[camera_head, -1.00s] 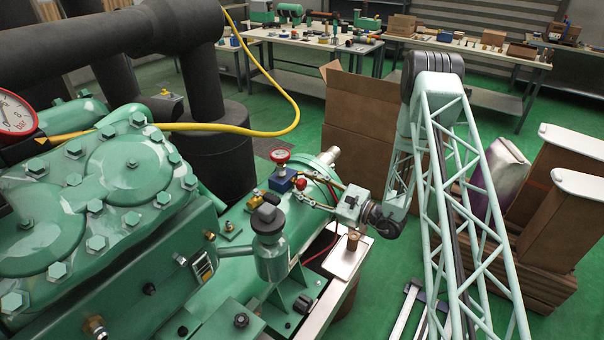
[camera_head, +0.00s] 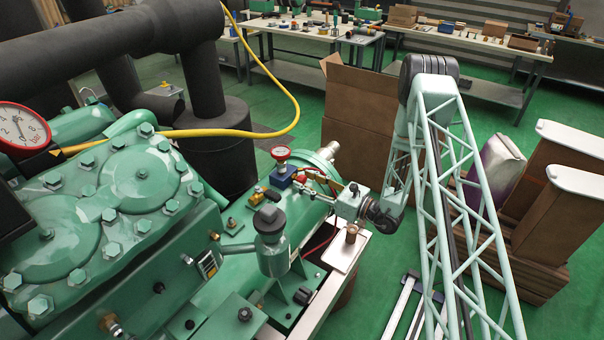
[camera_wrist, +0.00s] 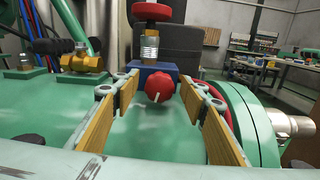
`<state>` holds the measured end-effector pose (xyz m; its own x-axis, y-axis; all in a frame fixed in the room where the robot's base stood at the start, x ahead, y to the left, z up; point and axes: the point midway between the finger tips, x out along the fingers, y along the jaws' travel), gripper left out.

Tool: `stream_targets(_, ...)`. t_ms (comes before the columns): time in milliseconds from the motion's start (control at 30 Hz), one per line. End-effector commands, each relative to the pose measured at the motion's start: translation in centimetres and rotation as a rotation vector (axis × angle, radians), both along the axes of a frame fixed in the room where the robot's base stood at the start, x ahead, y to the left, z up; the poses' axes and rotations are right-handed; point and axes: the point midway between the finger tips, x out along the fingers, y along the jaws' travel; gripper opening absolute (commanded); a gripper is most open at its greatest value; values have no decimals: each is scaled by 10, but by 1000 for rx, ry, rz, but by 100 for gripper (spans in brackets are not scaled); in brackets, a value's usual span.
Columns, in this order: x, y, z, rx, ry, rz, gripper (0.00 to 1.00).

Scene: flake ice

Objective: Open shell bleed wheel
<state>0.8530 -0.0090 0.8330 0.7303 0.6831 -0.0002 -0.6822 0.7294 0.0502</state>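A small red knob (camera_wrist: 159,86) sticks out from the front of a blue valve block (camera_wrist: 155,72) on the green shell. A larger red handwheel (camera_wrist: 151,11) sits on top of that block on a threaded metal stem. In the head view the red knob (camera_head: 301,177) and the red-topped wheel (camera_head: 281,153) show beside my gripper (camera_head: 316,186). In the wrist view my gripper (camera_wrist: 158,92) is open, with one yellow-padded finger on each side of the red knob. There is a visible gap to the knob on both sides. I cannot tell how deep the knob sits between the fingertips.
A brass fitting (camera_wrist: 83,62) stands left of the block. A green flange (camera_wrist: 250,125) with a metal stub lies close on the right. In the head view a green capped fitting (camera_head: 270,240) and a small pale tray (camera_head: 340,256) are near my wrist. A cardboard box (camera_head: 360,110) stands behind.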

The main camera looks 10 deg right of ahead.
Motion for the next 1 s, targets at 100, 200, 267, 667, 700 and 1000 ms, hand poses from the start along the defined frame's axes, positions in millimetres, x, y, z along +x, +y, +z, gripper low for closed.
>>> stream_targets(100,0,0,2,38,36,0,40)
stream_targets(200,1,-1,2,69,65,0,40)
stream_targets(267,1,-1,1,86,81,0,40)
stream_targets(667,-23,-23,0,110,103,-1,40)
stream_targets(700,-26,-27,0,109,103,-2,40)
stream_targets(1000,-51,-50,0,109,103,-2,40)
